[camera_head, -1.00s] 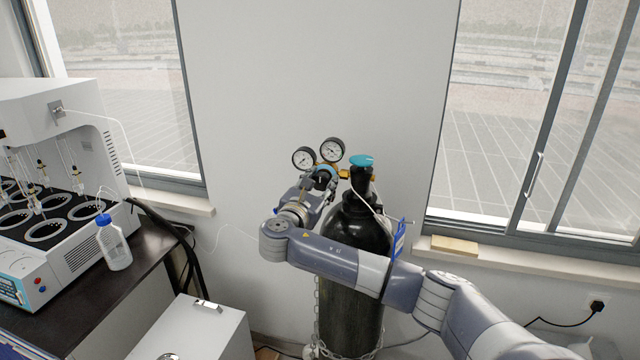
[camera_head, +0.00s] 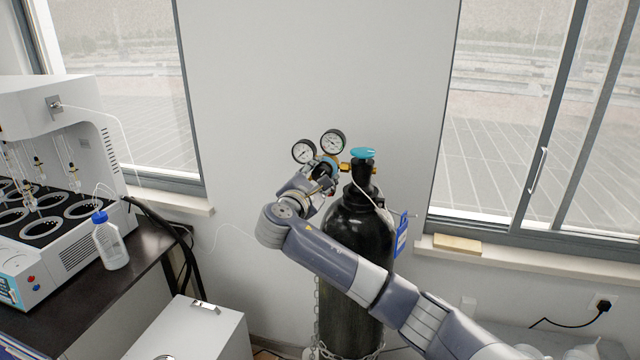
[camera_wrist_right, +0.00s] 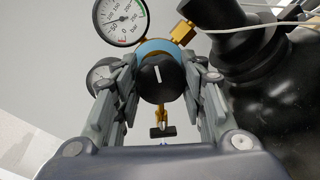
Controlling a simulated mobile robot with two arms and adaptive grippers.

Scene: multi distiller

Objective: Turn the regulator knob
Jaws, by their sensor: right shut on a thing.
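The regulator knob (camera_wrist_right: 160,79) is black with a white line and sits between the fingers of my right gripper (camera_wrist_right: 160,88) in the right wrist view. The fingers are shut on it from both sides. The line stands almost upright. The blue regulator body (camera_wrist_right: 150,47) shows behind the knob. In the head view my right gripper (camera_head: 322,176) is at the regulator, left of the cylinder valve, and hides most of the knob. Two round gauges, left (camera_head: 303,151) and right (camera_head: 333,142), stand above it. My left gripper is not in view.
The black gas cylinder (camera_head: 352,228) has a teal valve top (camera_head: 363,153), a chain and a blue tag (camera_head: 401,238). A white tube runs beside the valve. At left are a white distiller (camera_head: 70,235) and a blue-capped bottle (camera_head: 110,246).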

